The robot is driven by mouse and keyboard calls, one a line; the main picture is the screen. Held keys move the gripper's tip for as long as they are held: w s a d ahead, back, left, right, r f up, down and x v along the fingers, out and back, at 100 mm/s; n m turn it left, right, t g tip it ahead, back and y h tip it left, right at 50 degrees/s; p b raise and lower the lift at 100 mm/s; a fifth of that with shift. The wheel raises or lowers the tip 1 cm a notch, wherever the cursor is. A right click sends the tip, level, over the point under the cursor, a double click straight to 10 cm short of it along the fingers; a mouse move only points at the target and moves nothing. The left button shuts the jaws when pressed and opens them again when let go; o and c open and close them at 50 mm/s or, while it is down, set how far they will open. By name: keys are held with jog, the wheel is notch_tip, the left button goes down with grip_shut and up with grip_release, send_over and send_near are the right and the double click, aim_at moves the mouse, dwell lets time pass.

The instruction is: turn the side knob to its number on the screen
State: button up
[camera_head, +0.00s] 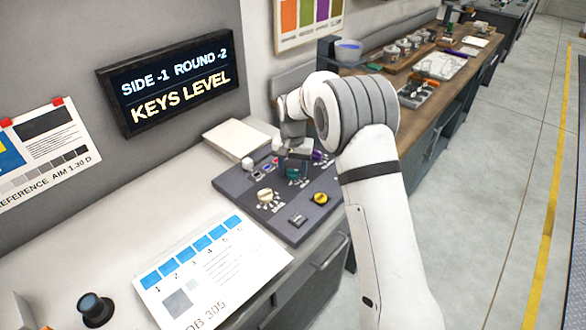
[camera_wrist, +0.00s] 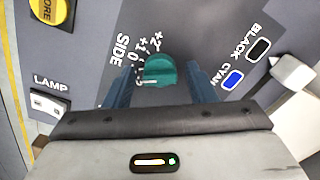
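The screen (camera_head: 172,78) on the wall reads "SIDE -1 ROUND -2" and "KEYS LEVEL". The side knob (camera_wrist: 160,72) is teal and round, next to the printed word SIDE and a scale on which 0, +1 and +2 are readable. Its lower marks are partly hidden, and I cannot tell its exact setting. The knob also shows in the head view (camera_head: 293,173), below my gripper. My gripper (camera_wrist: 161,76) is open, with one dark finger to each side of the knob. Gaps show between the fingers and the knob.
The dark panel (camera_head: 236,186) also carries a cream knob (camera_head: 265,196), a yellow knob (camera_head: 320,198) and a lamp switch (camera_wrist: 48,105). Black and cyan keys (camera_wrist: 233,79) and a pale lever (camera_wrist: 291,72) lie right of the knob. A job sheet (camera_head: 212,262) lies in front.

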aim_at(293, 169)
jog(key=shift+r+b, duration=0.6)
jog(key=shift+r, duration=3.25)
